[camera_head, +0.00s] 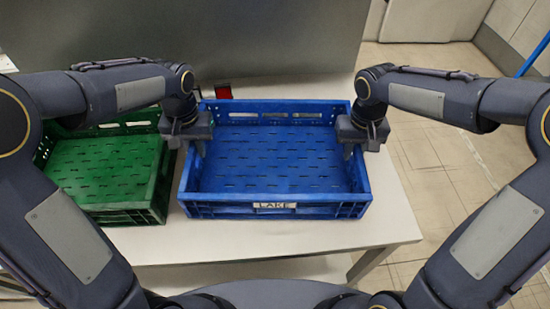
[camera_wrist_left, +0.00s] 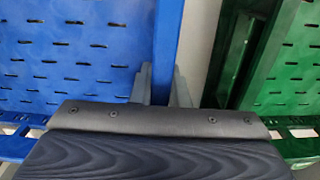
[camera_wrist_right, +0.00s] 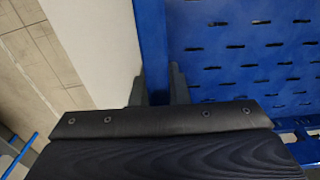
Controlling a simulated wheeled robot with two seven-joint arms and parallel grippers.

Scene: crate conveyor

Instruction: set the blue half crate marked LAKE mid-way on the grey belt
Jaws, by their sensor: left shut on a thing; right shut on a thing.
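The blue half crate (camera_head: 275,211) has a white label reading LAKE on its front wall. It is empty and stands level on or just over the white table; I cannot tell if it touches the top. My left gripper (camera_head: 200,148) is shut on the crate's left wall, which runs between its fingers in the left wrist view (camera_wrist_left: 162,88). My right gripper (camera_head: 347,150) is shut on the right wall, seen between its fingers in the right wrist view (camera_wrist_right: 155,88). The grey belt cannot be made out in these views.
A green crate (camera_head: 112,217) stands close to the left of the blue one, with a narrow gap. The white table (camera_head: 330,233) has bare room in front and to the right. A grey panel (camera_head: 190,40) rises behind. A small red object (camera_head: 223,90) is behind the crate.

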